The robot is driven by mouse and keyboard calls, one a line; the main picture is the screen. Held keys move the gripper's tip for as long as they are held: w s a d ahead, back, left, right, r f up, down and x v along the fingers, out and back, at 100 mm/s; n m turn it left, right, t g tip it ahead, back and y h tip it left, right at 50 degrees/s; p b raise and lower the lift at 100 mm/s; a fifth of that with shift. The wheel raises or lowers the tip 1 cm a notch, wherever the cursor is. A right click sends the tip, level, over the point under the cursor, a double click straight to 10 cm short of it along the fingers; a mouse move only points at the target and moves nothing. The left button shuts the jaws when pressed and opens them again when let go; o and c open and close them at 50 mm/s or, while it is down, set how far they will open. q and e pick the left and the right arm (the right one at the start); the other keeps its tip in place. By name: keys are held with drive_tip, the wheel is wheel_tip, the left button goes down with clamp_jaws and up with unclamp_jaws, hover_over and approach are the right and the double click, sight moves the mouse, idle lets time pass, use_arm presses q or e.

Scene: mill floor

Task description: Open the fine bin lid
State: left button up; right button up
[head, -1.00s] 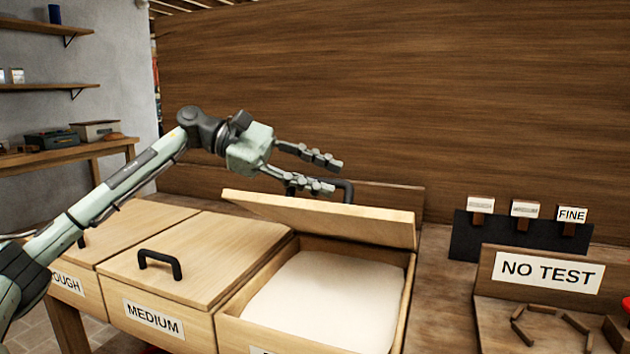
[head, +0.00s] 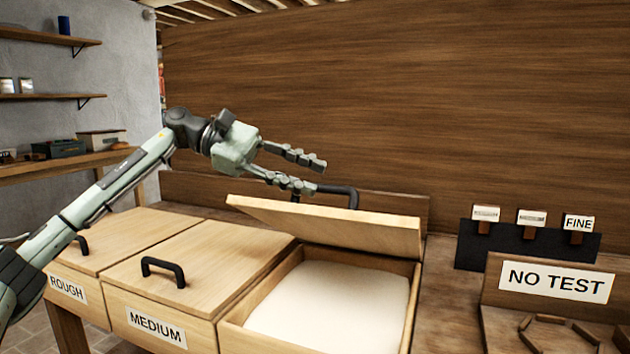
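The third bin (head: 230,335), right of the medium bin, has its wooden lid (head: 340,229) raised and tilted back. Its own label is out of the picture. Pale fine material (head: 330,303) fills the bin. The lid's black handle (head: 352,196) shows at the lid's rear side, partly behind the lid. My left gripper (head: 318,174) is just above the lid's upper edge near the handle, its two fingers spread apart with nothing between them. Whether the lower finger touches the handle, I cannot tell. My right gripper is out of view.
The rough bin (head: 67,287) and medium bin (head: 156,325) stand to the left with shut lids and black handles. A NO TEST sign board (head: 556,279) and a dark rack with a FINE tag (head: 578,223) are at right. A wooden wall (head: 400,100) closes off the back.

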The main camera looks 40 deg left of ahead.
use_arm(q)
drive_tip(key=shift+v, duration=2.55)
drive_tip(key=shift+w, duration=0.1)
